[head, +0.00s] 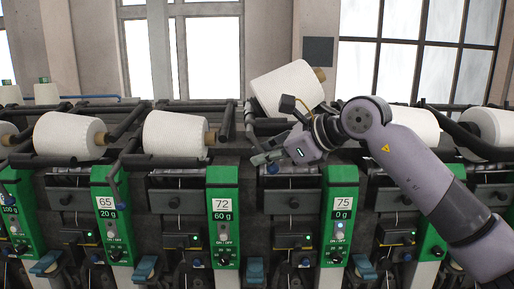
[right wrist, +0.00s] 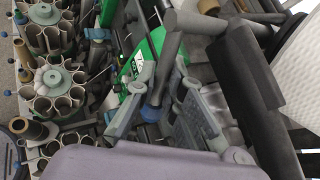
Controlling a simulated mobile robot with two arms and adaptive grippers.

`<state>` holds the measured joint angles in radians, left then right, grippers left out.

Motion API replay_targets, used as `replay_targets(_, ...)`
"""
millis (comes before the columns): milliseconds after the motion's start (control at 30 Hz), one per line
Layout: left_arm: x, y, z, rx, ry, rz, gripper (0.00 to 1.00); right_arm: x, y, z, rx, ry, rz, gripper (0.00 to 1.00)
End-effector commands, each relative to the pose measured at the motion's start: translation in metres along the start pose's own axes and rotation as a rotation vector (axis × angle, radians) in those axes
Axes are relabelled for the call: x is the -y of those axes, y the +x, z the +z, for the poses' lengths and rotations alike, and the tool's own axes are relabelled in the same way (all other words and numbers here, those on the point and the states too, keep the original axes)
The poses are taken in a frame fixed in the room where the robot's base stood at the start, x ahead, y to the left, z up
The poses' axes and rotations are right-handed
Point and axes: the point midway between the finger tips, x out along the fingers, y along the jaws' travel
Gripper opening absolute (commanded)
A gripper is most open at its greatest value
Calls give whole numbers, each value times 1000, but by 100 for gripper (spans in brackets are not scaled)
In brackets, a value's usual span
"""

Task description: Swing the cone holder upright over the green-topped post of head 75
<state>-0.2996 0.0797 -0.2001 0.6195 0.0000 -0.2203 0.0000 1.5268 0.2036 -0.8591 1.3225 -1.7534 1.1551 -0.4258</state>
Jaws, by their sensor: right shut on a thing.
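The green-topped post of head 75 (head: 340,205) stands right of centre, its label reading 75 and 0 g. A white yarn cone (head: 287,88) sits on the cone holder left of it, tilted and higher than the neighbouring cones. My right gripper (head: 267,158) is in front of and below this cone, left of the post. In the right wrist view its fingers (right wrist: 163,103) are shut around the holder's blue-ended handle (right wrist: 155,108). The cone's white side shows at that view's right edge (right wrist: 297,70). The arm hides part of the holder. My left gripper is not in view.
Head 72 (head: 222,205) and head 65 (head: 108,205) stand to the left, with white cones (head: 175,133) lying above. More cones (head: 490,127) lie to the right, partly behind my arm. Brown tubes in round carriers (right wrist: 60,90) stand below left in the wrist view.

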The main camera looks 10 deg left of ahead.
Motion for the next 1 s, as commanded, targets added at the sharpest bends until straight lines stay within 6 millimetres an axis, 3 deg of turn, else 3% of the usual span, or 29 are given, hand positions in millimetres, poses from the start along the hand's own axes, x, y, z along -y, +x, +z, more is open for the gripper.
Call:
replay_targets(33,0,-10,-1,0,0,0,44,5,-6,4,-42,-30,-6,0)
replay_targets(600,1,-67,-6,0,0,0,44,21,-30,14,-484,-326,-7,0)
replay_targets(1000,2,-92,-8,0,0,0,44,26,-38,22,-691,-465,-7,0)
